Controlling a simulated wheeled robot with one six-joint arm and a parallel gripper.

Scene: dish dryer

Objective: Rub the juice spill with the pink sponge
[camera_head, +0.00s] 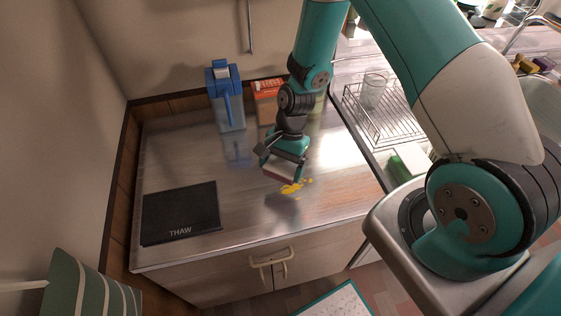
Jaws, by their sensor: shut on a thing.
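The juice spill (291,188) is a small yellow patch with a few splashes on the metal counter. My gripper (281,171) is just above and behind the spill, pointing down. It is shut on the pink sponge (277,176), of which only a thin pinkish edge shows under the fingers. The sponge is close to the left edge of the spill. I cannot tell whether it touches the counter.
A black mat marked THAW (180,212) lies on the counter at left. A wire rack (385,115) holding a glass (374,90) is at right. The counter's front is clear.

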